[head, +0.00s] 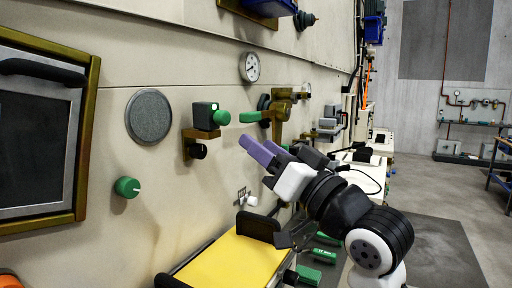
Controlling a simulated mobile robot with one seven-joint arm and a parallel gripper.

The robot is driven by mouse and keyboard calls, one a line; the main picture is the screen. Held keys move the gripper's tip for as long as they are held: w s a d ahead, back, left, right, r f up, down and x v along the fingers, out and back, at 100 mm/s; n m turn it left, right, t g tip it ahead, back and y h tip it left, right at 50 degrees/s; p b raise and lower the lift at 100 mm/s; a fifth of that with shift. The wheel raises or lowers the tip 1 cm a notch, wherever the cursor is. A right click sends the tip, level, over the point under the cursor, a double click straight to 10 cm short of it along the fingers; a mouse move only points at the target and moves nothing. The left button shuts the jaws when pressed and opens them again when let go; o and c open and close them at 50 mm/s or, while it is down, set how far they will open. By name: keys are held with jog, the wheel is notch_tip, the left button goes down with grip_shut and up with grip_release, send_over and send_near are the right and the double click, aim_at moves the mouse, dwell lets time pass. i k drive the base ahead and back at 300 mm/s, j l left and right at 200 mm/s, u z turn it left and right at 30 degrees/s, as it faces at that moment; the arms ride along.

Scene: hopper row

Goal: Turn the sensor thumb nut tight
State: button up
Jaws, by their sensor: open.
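A sensor (206,115), a dark box with a green round end, sits on a brass bracket (187,143) on the beige wall panel. A black knob (198,151) under the bracket looks like the thumb nut; how tight it is cannot be told. My gripper (254,144), with purple fingers, is to the right of the sensor and nut, apart from both in the picture. It is open and nothing shows between its fingers. The fingers point up and left toward the wall. The gap between them is seen nearly edge-on.
A brass valve with a green handle (250,117) juts out just above my fingers. A grey disc (149,116), a green knob (127,187) and a gauge (249,67) are on the wall. A yellow-topped tray (228,262) lies below. Open floor is at the right.

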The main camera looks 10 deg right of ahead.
aim_at(196, 150)
jog(key=k+l, duration=0.8)
jog(key=l, duration=0.1)
